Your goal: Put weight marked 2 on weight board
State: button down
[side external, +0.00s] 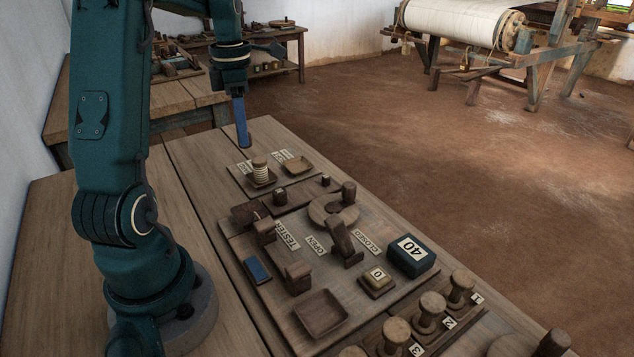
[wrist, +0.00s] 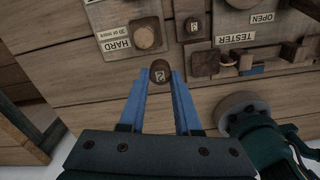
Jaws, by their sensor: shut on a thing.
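In the wrist view, the weight marked 2 (wrist: 160,72), a small dark brown cylinder with a pale label, sits between the blue fingertips of my gripper (wrist: 160,80). My gripper is shut on it. In the side view, my gripper (side external: 244,141) points down beyond the small labelled dish board; the weight cannot be made out there. I cannot tell which surface is the weight board.
A dish with a pale ringed spool (side external: 260,170) and an empty dish (side external: 298,165) stand close to my gripper. Bare tabletop lies left of the boards.

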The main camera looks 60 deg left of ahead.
jog(key=w+d+f, duration=0.2)
jog(key=w, duration=0.1)
jog(key=w+d+f, duration=0.2)
jog(key=w, duration=0.1)
jog(key=w+d+f, duration=0.2)
jog(key=w+f, duration=0.1)
jog(key=shift+d, duration=0.3)
jog(key=shift+f, duration=2)
jog(key=shift+f, duration=0.15)
jog(key=c, duration=0.6)
grip_release()
